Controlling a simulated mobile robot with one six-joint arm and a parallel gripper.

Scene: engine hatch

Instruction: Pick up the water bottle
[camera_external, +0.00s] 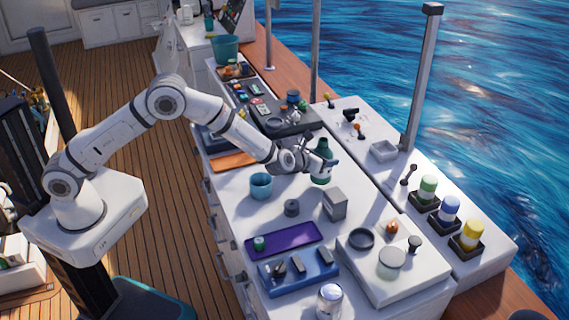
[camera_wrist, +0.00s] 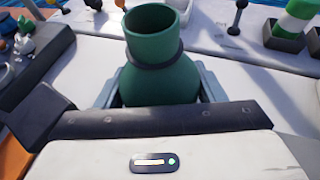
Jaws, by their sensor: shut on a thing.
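The water bottle is dark green with an open round neck and a dark ring below it. It shows in the external view (camera_external: 322,163) standing upright at the counter, and fills the middle of the wrist view (camera_wrist: 158,72). My gripper (camera_external: 322,165) reaches it from the left and is shut around its body. In the wrist view its grey fingers lie on both sides of the bottle. The bottle's lower part is hidden behind my gripper in the wrist view. I cannot tell whether its base touches the counter.
A blue cup (camera_external: 261,186), a grey block (camera_external: 334,204) and a small dark cylinder (camera_external: 291,208) stand nearby on the white counter. A purple tray (camera_external: 270,242) and a blue tray (camera_external: 290,283) lie in front. Striped canisters (camera_external: 449,211) and a grey post (camera_external: 422,80) stand at the right.

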